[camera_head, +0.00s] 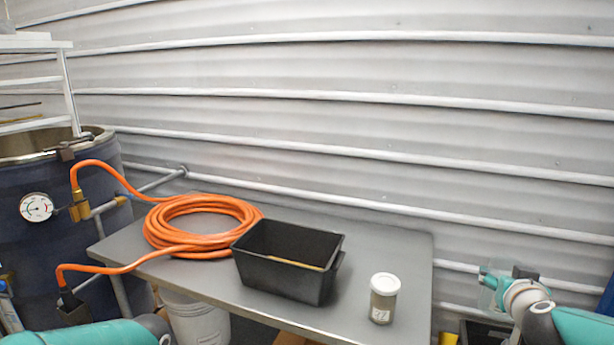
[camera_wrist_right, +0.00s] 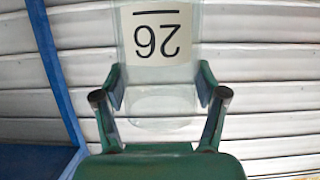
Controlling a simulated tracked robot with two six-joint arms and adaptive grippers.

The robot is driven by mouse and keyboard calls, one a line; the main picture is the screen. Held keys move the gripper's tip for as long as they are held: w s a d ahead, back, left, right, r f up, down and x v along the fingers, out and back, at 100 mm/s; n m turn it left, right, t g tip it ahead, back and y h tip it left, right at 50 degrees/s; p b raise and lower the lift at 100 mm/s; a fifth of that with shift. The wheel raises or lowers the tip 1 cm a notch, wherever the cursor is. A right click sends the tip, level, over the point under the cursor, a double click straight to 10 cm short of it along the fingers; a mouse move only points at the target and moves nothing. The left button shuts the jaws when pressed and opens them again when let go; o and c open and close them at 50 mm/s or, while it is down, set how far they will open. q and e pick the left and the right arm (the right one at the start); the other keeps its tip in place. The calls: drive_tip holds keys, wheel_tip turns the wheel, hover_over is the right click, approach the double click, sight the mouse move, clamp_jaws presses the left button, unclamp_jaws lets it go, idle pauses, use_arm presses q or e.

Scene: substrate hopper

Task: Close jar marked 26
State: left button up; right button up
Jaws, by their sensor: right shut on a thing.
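A clear jar (camera_wrist_right: 160,95) with a white label reading 26 (camera_wrist_right: 157,32) is between the fingers of my right gripper (camera_wrist_right: 160,88) in the right wrist view. The label appears upside down there, and the jar's upper end in the picture is cut off. No lid shows on it. My right gripper (camera_head: 498,288) is shut on this jar at the right of the head view, beyond the table's right edge.
A grey table (camera_head: 212,284) carries a coiled orange hose (camera_head: 203,226), a black bin (camera_head: 283,270) and a white-lidded jar (camera_head: 384,297) with a hard-to-read label. A blue barrel (camera_head: 45,250) with a gauge stands left. A white bucket (camera_head: 196,322) is below the table.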

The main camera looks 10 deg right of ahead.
drive_tip(key=w+a+f+n+t+y, duration=0.1)
drive_tip(key=w+a+f+n+y, duration=0.2)
drive_tip(key=a+f, duration=2.2)
drive_tip(key=n+y, duration=0.2)
drive_tip(key=y, duration=0.1)
drive_tip(key=shift+a+n+t+y, duration=0.35)
drive_tip(key=shift+n+t+y, duration=0.05)
drive_tip(key=shift+a+f, duration=0.1)
drive_tip(key=shift+f, duration=0.05)
drive_tip(key=s+a+f+n+g+y, duration=0.1)
drive_tip(key=s+a+n+y, duration=0.3)
drive_tip(key=a, duration=0.3)
drive_tip(key=s+a+n+g+y, duration=0.2)
drive_tip(key=s+a+n+y, duration=0.2)
drive_tip(key=a, duration=0.4)
drive_tip(key=shift+s+f+y, duration=0.35)
drive_tip(key=shift+s+y, duration=0.15)
drive_tip(key=shift+s, duration=0.05)
drive_tip(key=shift+a, duration=0.1)
use_arm(q)
drive_tip(key=shift+s, duration=0.1)
